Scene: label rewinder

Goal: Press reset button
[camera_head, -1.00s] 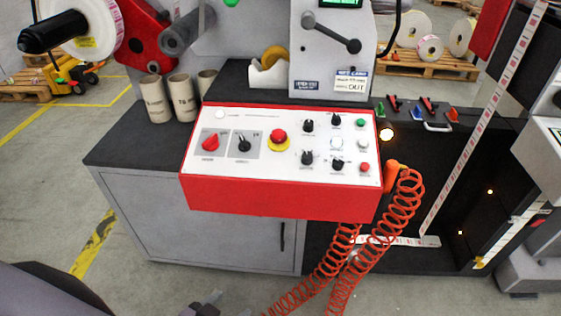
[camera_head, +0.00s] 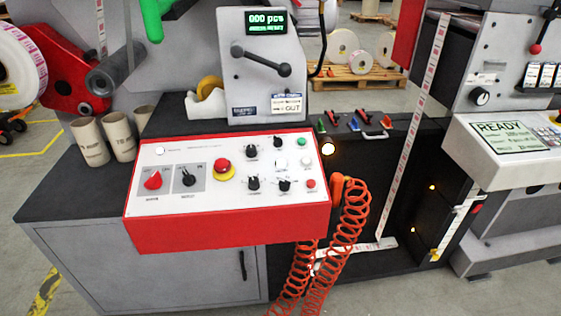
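A red control box with a white panel (camera_head: 215,205) is at the centre of the head view. A white button (camera_head: 160,151) is at its upper left, with a red selector (camera_head: 153,181) and a black selector (camera_head: 188,177) below. A red mushroom button (camera_head: 223,167) sits on a yellow ring. On the right are black knobs, a green button (camera_head: 302,141), white buttons (camera_head: 306,160) and a red button (camera_head: 310,183). The labels are too small to read, so I cannot tell which button is reset. Neither gripper is in view.
A counter unit (camera_head: 265,67) stands behind the panel. Orange coiled hoses (camera_head: 350,215) hang at its right. Cardboard cores (camera_head: 90,142) stand on the dark tabletop (camera_head: 60,200) at left. A machine screen at far right reads READY (camera_head: 510,139). Space above the panel is clear.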

